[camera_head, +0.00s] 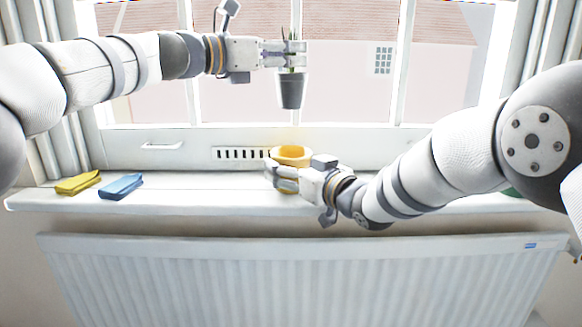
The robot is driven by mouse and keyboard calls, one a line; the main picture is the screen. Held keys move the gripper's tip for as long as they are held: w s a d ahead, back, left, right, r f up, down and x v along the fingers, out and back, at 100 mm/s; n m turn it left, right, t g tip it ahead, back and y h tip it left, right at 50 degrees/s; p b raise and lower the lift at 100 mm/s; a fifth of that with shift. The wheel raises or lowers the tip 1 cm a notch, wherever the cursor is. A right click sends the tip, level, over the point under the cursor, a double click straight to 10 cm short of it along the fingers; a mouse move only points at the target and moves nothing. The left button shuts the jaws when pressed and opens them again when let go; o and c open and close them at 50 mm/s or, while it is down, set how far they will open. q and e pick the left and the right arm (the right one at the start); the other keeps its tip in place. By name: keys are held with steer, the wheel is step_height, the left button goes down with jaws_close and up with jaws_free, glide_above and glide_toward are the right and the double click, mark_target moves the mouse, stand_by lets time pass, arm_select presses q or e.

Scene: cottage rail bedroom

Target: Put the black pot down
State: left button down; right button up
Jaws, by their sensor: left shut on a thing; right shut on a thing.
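The black pot (291,92) is dark grey in this light and has a thin green plant standing in it. My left gripper (300,54) is shut on the black pot near its top. It holds the pot upright in the air in front of the window, well above the sill. My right gripper (271,174) is low at the windowsill, shut on a yellow pot (291,152). The fingers hide part of the yellow pot, and I cannot tell whether its base touches the sill.
The white windowsill (221,197) has free room left of the yellow pot. A yellow folded cloth (78,183) and a blue one (121,187) lie at its left. A green thing (511,191) is mostly hidden behind my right arm. A radiator (300,280) is below.

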mark_target(278, 80)
stand_by(0.5)
arm_select(q)
steer(key=f, duration=0.1)
steer(key=w+f+n+t+y, duration=0.1)
steer(key=f+t, duration=0.1)
steer(key=f, duration=0.1)
steer(key=shift+w+a+n+y, duration=0.15)
steer(key=shift+a+n+y, duration=0.2)
steer(key=shift+n+y, duration=0.05)
steer(key=shift+s+f+n+t+y, duration=0.1)
steer(key=shift+s+n+t+y, duration=0.15)
steer(key=shift+t, duration=0.25)
steer(key=shift+s+d+f+n+t+y, duration=0.15)
steer(key=shift+s+d+n+t+y, duration=0.05)
steer(key=shift+s+n+t+y, duration=0.3)
step_height(278, 80, down, 9)
steer(key=shift+f, duration=0.15)
steer(key=shift+f, duration=0.3)
steer(key=c, duration=1.5)
jaws_free()
